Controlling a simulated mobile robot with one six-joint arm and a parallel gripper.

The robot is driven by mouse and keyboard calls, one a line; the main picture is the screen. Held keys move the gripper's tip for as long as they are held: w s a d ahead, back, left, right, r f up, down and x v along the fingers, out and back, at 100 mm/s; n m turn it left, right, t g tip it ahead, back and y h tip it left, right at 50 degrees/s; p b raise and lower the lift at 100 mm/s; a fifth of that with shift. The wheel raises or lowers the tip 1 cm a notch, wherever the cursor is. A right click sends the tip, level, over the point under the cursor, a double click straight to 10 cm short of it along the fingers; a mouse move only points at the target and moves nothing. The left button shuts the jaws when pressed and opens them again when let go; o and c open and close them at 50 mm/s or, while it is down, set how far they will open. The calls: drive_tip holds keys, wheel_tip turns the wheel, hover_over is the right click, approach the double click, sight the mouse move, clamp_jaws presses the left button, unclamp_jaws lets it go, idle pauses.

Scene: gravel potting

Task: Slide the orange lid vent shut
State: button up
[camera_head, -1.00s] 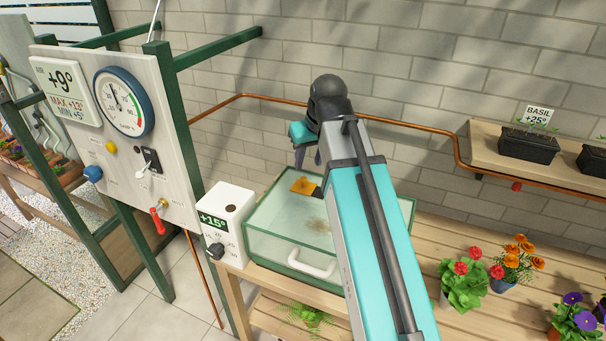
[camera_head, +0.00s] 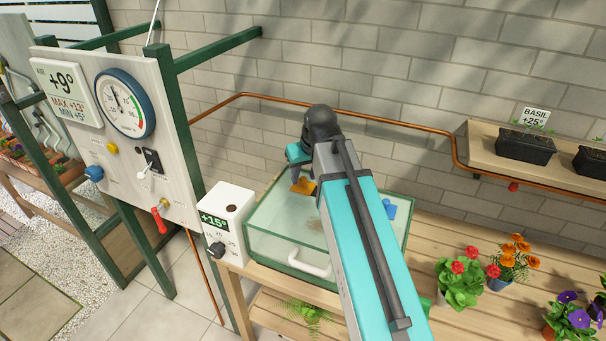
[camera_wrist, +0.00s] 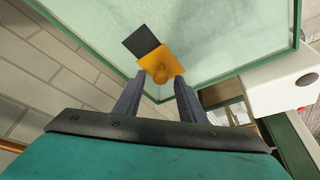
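The orange vent slide (camera_head: 303,187) lies on the glass lid (camera_head: 275,195) of the green-framed box, close to its back left corner. In the wrist view the slide (camera_wrist: 166,63) has a round orange knob (camera_wrist: 161,75), and a dark square vent opening (camera_wrist: 140,40) shows uncovered beside it. My gripper (camera_wrist: 160,79) is open over the slide. Its two fingertips stand apart on either side of the knob, and I cannot tell whether they touch it. In the head view the fingers and the dark opening are mostly hidden by my arm.
A white control box (camera_head: 228,222) reading +15° stands left of the glass box. A copper pipe (camera_head: 400,127) runs along the brick wall behind. A blue piece (camera_head: 390,209) shows at the lid's right side. Potted flowers (camera_head: 462,283) stand on the bench at right.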

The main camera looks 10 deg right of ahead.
drive_tip(key=shift+f, duration=0.15)
drive_tip(key=shift+c, duration=0.5)
clamp_jaws()
